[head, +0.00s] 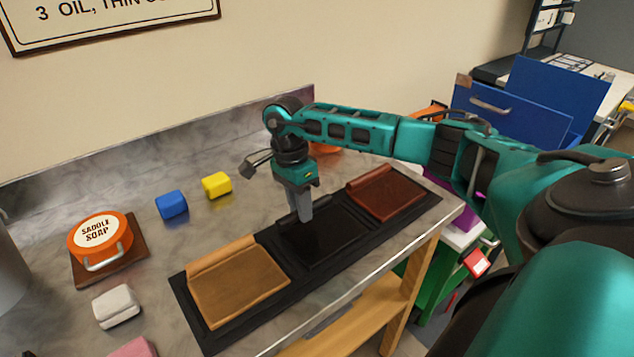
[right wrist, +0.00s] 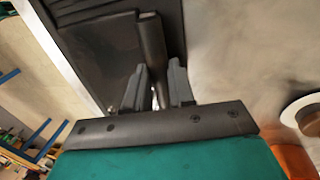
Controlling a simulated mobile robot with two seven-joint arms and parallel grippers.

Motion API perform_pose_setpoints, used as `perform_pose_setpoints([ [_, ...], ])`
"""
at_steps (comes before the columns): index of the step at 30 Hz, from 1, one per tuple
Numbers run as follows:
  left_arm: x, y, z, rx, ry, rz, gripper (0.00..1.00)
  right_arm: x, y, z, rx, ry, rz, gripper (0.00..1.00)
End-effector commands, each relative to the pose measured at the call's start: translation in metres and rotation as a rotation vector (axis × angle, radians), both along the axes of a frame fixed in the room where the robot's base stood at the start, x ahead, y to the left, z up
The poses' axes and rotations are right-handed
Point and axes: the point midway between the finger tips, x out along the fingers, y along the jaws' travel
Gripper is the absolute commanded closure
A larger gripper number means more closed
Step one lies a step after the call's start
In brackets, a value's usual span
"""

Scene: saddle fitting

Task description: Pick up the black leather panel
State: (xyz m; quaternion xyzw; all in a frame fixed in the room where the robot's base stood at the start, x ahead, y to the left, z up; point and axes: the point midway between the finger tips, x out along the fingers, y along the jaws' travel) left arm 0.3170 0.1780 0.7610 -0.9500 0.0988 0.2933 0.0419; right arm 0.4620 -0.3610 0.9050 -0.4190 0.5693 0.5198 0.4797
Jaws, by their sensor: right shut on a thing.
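The black leather panel (head: 335,238) lies in the middle place of a long black tray (head: 222,340). It has a rolled ridge along its back edge, which also shows in the right wrist view (right wrist: 151,42). My right gripper (head: 303,216) points down at that back edge, with its fingers (right wrist: 156,95) on either side of the ridge, shut on it. The panel appears to be still down in the tray. A tan panel (head: 238,285) lies to its left and a red-brown panel (head: 386,193) to its right. My left gripper is not in view.
A saddle soap tin (head: 100,238) stands on a brown base at the left. A blue block (head: 172,204), a yellow block (head: 217,185) and a white block (head: 116,306) lie on the grey counter. An orange thing (head: 325,148) sits partly hidden behind my right gripper.

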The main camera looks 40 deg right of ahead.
Motion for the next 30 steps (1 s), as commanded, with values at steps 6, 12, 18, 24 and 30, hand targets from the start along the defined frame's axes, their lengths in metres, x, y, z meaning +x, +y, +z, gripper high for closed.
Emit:
perform_pose_setpoints([
  [6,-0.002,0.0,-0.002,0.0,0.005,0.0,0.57,-0.003,0.0,-0.002,-0.001,0.013,0.001,1.0],
  [12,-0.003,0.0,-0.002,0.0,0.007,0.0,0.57,-0.002,0.0,0.013,-0.001,0.007,0.0,1.0],
  [18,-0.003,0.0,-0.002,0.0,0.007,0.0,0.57,-0.001,0.0,0.05,-0.001,0.002,0.0,1.0],
  [24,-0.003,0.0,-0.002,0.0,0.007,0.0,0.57,0.0,0.0,0.101,0.0,0.0,0.0,1.0],
  [30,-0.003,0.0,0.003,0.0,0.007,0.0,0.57,-0.001,0.0,0.153,-0.001,0.0,-0.001,1.0],
])
